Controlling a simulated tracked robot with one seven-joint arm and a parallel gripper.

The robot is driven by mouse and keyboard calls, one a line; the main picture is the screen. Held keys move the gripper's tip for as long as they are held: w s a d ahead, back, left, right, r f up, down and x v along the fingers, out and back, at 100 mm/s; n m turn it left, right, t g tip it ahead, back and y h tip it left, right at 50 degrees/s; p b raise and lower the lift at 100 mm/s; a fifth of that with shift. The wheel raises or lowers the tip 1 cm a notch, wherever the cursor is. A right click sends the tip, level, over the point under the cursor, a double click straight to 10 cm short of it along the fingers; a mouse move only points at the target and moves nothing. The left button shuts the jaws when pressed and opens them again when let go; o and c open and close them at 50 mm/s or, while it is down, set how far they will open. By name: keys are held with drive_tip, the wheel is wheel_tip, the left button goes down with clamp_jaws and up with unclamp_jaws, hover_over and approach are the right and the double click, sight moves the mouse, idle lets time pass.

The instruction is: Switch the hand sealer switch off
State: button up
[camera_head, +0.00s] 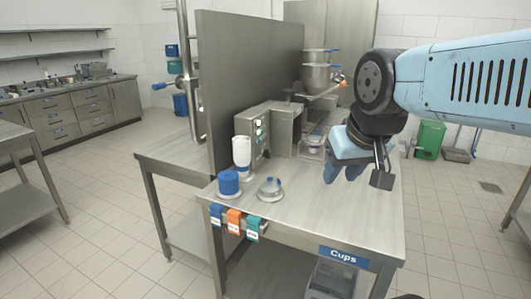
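A steel box unit (277,128) stands on the steel table against the upright panel. Its left-facing front (258,138) carries a few small round controls, one of them greenish. Which control is the hand sealer switch, and whether it is on or off, is too small to tell. My gripper (344,174) hangs above the table to the right of the unit, pointing down and apart from it.
On the table (340,218) are a white bottle-like item (242,152), a blue roll (228,183) and a round metal piece (270,189). A tall steel panel (245,80) stands behind them. The front right tabletop is clear.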

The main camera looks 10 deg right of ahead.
drive_tip(key=w+a+f+m+g+y, duration=0.1)
drive_tip(key=w+m+y, duration=0.35)
drive_tip(key=w, duration=1.15)
drive_tip(key=w+a+f+m+g+y, duration=0.15)
drive_tip(key=w+m, duration=0.65)
drive_tip(key=w, duration=0.8)
drive_tip(key=m+t+y, duration=0.5)
drive_tip(key=m, duration=0.8)
approach(268, 154)
drive_tip(key=x, duration=0.8)
drive_tip(key=shift+w+a+r, duration=0.1)
drive_tip(key=shift+w+r, duration=0.25)
drive_tip(key=shift+w, duration=0.05)
drive_tip(key=c, duration=0.7)
clamp_jaws()
